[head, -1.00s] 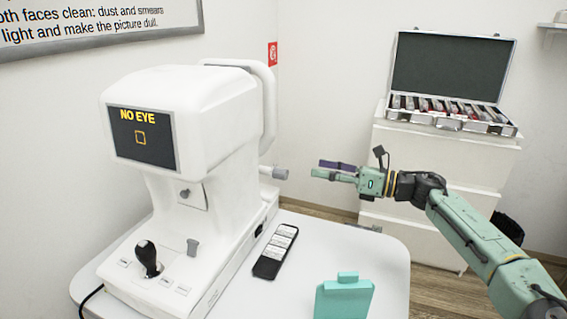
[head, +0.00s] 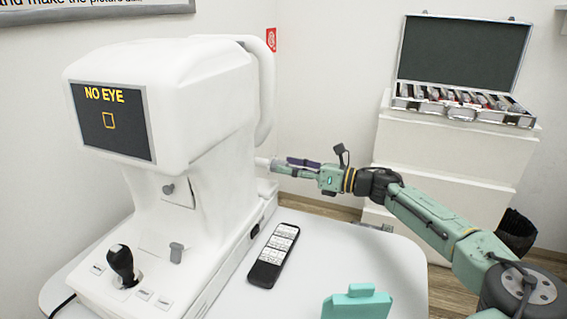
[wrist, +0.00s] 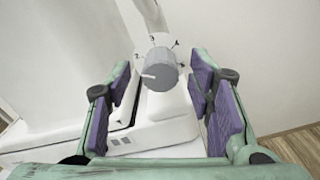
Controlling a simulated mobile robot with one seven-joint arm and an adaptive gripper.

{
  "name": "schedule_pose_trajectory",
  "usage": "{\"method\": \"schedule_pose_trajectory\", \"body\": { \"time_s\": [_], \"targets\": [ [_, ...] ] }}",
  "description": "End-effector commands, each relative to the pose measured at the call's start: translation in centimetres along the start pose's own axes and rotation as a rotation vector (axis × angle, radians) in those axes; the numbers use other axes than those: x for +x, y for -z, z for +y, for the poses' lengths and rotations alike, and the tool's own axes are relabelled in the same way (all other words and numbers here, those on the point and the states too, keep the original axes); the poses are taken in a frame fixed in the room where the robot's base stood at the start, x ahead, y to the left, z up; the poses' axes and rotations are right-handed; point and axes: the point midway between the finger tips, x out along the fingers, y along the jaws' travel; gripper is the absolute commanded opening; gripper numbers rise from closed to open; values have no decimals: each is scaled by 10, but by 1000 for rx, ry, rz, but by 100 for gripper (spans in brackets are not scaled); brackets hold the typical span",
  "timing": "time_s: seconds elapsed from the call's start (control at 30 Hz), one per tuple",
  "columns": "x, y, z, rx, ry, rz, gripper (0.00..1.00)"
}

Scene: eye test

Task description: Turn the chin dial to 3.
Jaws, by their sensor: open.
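The chin dial (wrist: 165,70) is a grey round knob on the white eye-test machine (head: 205,110). In the wrist view a pale pointer line on its face points left, just below a small mark that looks like 2. A 3 shows above the dial, with another mark to the upper right. My gripper (wrist: 160,80) is open, its purple pads left and right of the dial with a gap on each side. In the head view my gripper (head: 285,166) is at the machine's right side and largely hides the dial.
The machine's screen (head: 112,120) reads NO EYE. A joystick (head: 121,262) stands on its base. A black remote-like object (head: 272,258) and a teal object (head: 357,303) are on the white table (head: 330,250). An open lens case (head: 462,108) sits on the white drawers behind.

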Motion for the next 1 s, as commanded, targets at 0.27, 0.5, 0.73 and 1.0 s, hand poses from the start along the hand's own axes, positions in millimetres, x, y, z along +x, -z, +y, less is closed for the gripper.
{"method": "schedule_pose_trajectory", "body": {
  "time_s": [0.27,0.5,0.73,1.0],
  "targets": [
    [21,0,0,0,1,1,48],
    [21,0,0,0,1,0,48],
    [21,0,0,0,0,0,32],
    [21,0,0,0,0,0,14]
  ]
}}
